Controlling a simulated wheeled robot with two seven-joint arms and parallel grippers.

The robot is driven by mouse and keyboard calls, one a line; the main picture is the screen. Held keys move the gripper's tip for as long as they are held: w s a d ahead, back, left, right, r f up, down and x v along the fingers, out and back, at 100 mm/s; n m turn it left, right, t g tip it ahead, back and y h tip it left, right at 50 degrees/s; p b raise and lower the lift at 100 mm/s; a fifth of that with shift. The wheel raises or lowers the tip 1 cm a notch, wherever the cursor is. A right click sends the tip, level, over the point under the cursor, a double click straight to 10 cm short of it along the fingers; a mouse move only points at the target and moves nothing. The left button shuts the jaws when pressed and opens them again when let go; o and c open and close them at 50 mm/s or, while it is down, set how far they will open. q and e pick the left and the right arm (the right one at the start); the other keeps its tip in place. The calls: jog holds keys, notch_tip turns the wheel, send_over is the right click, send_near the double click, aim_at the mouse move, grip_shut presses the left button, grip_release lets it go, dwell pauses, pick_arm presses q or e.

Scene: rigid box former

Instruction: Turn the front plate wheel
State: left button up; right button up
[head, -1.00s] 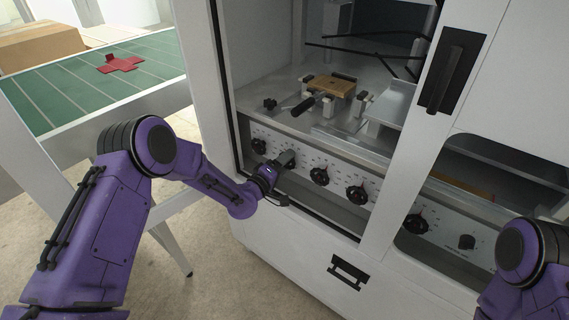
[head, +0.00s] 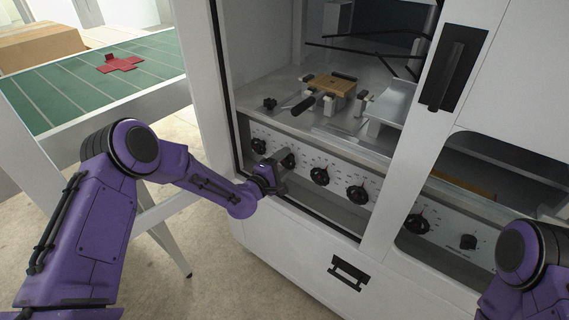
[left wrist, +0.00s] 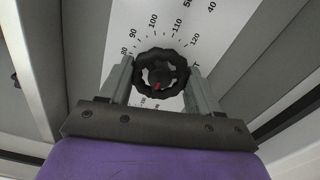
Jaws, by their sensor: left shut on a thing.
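The black wheel (head: 290,161) is the second from the left on the white scale plate (head: 329,163) at the machine's front. My left gripper (head: 283,165) is at this wheel and partly hides it in the head view. In the left wrist view the spoked wheel (left wrist: 161,72) sits between the two grey fingers of my left gripper (left wrist: 162,80), which are shut on its rim at either side. A red mark shows low on its hub, with scale numbers around it. My right gripper is not in view; only part of my right arm shows at the lower right.
More black wheels sit along the panel, such as one to the right (head: 320,176) and one at the far left (head: 259,146). A frame post (head: 408,150) stands right of the opening. A green table (head: 60,100) with a red cross-shaped blank (head: 121,63) is at the left.

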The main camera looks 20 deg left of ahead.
pick_arm(q)
jog(key=o, duration=1.1)
jog(key=shift+c, duration=0.2)
jog(key=v, duration=1)
jog(key=shift+s, duration=0.25)
jog(key=shift+a, duration=0.15)
